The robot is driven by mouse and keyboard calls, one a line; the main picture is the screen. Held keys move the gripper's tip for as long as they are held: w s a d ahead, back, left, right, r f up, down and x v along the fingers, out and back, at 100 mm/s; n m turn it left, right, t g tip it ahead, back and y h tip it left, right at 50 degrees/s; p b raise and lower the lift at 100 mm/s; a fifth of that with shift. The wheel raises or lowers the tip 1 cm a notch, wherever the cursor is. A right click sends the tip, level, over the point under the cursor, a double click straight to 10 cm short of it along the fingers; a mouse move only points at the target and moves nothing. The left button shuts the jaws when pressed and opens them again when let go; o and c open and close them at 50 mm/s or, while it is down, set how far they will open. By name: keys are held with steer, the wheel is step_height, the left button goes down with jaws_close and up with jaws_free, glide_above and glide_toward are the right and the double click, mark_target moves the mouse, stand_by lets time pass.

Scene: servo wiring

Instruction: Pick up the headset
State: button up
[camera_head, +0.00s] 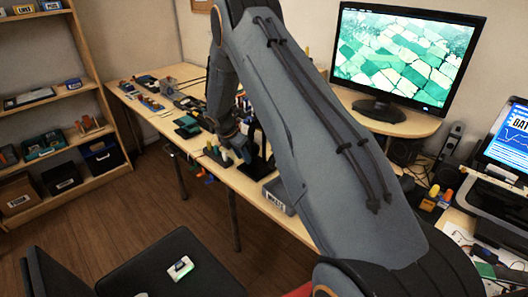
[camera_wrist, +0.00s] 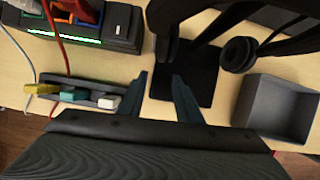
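The black headset (camera_wrist: 238,54) shows at the top of the wrist view, with a round ear cup and curved black band. It appears to hang on a stand with a flat black base (camera_wrist: 205,82) on the table. My gripper (camera_wrist: 160,88) is open, its two blue-grey fingers apart over the left part of the base. Nothing is seen between the fingers, and the headset is ahead and to the right of them. In the head view the stand's base (camera_head: 257,169) shows beside my gripper; my arm hides much of this area.
A grey open box (camera_wrist: 278,108) stands right of the base. A holder with yellow, teal and white connectors (camera_wrist: 70,96) is at left, with a black device (camera_wrist: 120,30) and cables behind. A monitor (camera_head: 405,55) stands farther right in the head view.

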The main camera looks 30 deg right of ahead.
mark_target(252, 151)
steer(key=d, duration=0.1)
steer(key=w+d+p, duration=0.1)
steer(key=d, duration=0.2)
steer(key=shift+w+d+r+p, duration=0.1)
steer(key=shift+w+d+p, duration=0.2)
steer(key=shift+w+p, duration=0.1)
steer(key=shift+w+d+f, duration=0.1)
steer(key=shift+d+f, duration=0.15)
steer(key=shift+d, duration=0.05)
steer(key=shift+w+d+f+p, duration=0.1)
steer(key=shift+f+p, duration=0.3)
steer(key=shift+c, duration=0.2)
jaws_close()
